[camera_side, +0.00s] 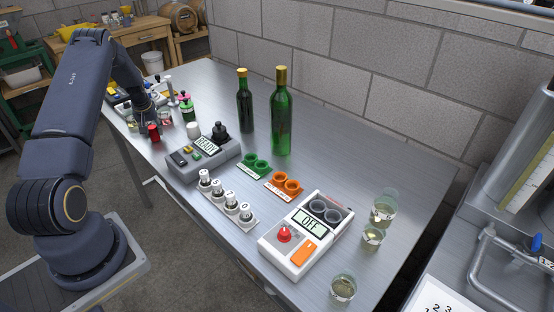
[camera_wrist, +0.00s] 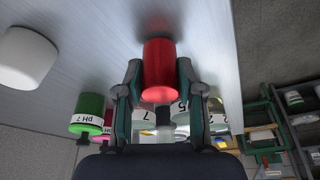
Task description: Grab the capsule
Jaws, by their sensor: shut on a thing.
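The capsule is a red cylinder (camera_wrist: 160,68) in the middle of the wrist view, between the two fingers of my gripper (camera_wrist: 160,80). The fingers are shut on its sides. In the side view the red capsule (camera_side: 153,133) shows small at the far left of the steel table, under the end of my arm. My gripper (camera_side: 152,122) is partly hidden there by its own links. I cannot tell whether the capsule touches the table.
A white cylinder (camera_side: 194,130) stands just right of the capsule. Green and pink bottles (camera_side: 186,105) stand behind it. A grey READY device (camera_side: 204,158), two wine bottles (camera_side: 281,115) and a white OFF device (camera_side: 306,235) stand further right on the table (camera_side: 375,150).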

